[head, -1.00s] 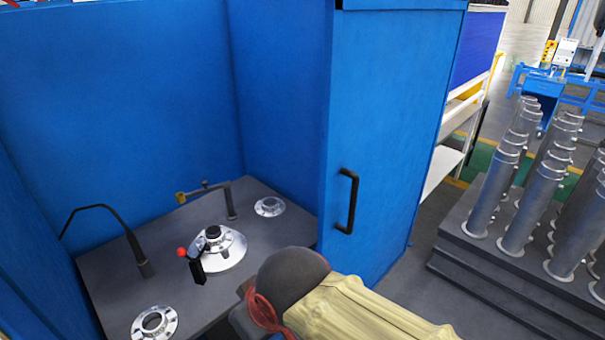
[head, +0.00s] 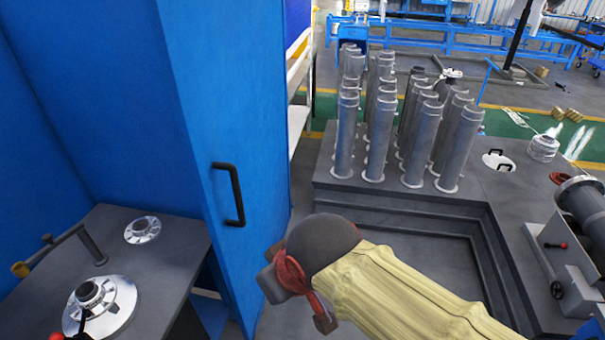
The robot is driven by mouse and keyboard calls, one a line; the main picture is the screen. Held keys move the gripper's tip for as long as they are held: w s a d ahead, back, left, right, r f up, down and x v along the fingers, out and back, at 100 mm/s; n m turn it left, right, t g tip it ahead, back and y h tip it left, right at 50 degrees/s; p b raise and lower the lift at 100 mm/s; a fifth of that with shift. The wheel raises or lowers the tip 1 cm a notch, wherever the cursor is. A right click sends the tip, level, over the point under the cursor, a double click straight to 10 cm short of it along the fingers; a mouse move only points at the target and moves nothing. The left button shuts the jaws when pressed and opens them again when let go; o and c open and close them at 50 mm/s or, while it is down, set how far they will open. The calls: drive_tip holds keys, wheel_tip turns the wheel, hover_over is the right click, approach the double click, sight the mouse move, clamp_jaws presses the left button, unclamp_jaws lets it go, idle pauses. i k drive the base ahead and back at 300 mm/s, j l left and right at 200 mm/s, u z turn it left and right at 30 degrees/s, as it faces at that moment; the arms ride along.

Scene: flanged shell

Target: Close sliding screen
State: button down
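The blue sliding screen (head: 240,120) stands upright at the right side of the blue booth. A black handle (head: 229,194) is fixed to its face. The booth's front left of the screen is open, showing a grey worktable (head: 160,270) inside. My gripper (head: 296,302) is at the end of my yellow-sleeved arm, to the right of and lower in the picture than the handle, apart from it. Part of the gripper is hidden behind my dark rounded wrist, and its fingers do not show clearly enough to tell if they are open.
A grey stepped platform (head: 480,215) with several upright metal cylinders (head: 428,145) stands at right. A machine (head: 575,240) is at far right. Some grey floor shows between screen and platform.

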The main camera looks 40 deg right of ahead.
sight(223, 62)
drive_tip(key=z, duration=0.75)
drive_tip(key=i+l+u, duration=0.35)
drive_tip(key=i+l, duration=2.85)
